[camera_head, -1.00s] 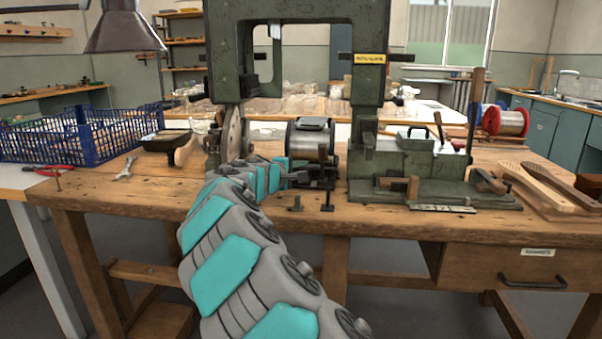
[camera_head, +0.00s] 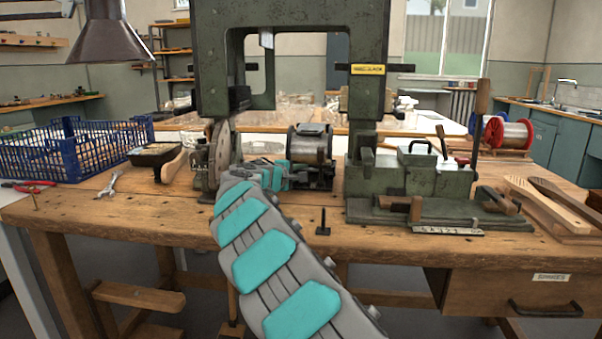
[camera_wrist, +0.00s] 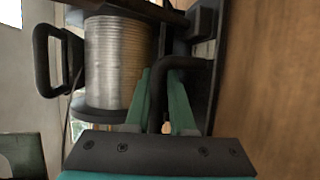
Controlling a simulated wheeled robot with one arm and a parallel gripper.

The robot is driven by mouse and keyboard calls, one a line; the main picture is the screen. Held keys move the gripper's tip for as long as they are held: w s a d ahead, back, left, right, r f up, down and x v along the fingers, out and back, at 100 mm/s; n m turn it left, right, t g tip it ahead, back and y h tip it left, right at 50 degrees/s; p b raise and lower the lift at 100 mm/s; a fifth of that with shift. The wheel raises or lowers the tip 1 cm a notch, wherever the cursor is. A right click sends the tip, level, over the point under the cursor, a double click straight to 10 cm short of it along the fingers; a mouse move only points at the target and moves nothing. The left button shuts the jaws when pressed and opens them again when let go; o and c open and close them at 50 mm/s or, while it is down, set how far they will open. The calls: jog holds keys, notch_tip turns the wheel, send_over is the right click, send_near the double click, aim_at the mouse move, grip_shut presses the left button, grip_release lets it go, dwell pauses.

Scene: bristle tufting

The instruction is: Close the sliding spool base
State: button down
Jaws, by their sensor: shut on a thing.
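The wire spool (camera_head: 310,143) sits on its dark sliding base (camera_head: 322,178) under the green machine frame, at the middle of the bench. In the wrist view the silver wire spool (camera_wrist: 120,58) fills the upper left, beside the black base (camera_wrist: 205,70). My gripper (camera_head: 290,176) is at the front of the spool base, low over the bench. In the wrist view its green fingers (camera_wrist: 163,103) are on either side of a black bent handle (camera_wrist: 185,63) and are shut on it. My arm hides part of the base and the bench in front.
The green machine (camera_head: 385,125) stands over the spool, with a wheel (camera_head: 219,150) at left. A small black post (camera_head: 323,222) stands on the bench (camera_head: 150,212) in front. A blue crate (camera_head: 75,153) and a wrench (camera_head: 111,184) are at left. Wooden brush bodies (camera_head: 548,205) lie at right.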

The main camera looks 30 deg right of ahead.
jog(key=shift+w+r, duration=0.15)
jog(key=shift+r, duration=0.5)
jog(key=c, duration=0.9)
grip_release()
jog(key=shift+d+f, duration=0.1)
jog(key=shift+f, duration=0.05)
jog(key=shift+o, duration=0.2)
jog(key=shift+f, duration=0.2)
jog(key=shift+f, duration=0.1)
jog(key=shift+b+v, duration=0.55)
jog(key=shift+v, duration=3.4)
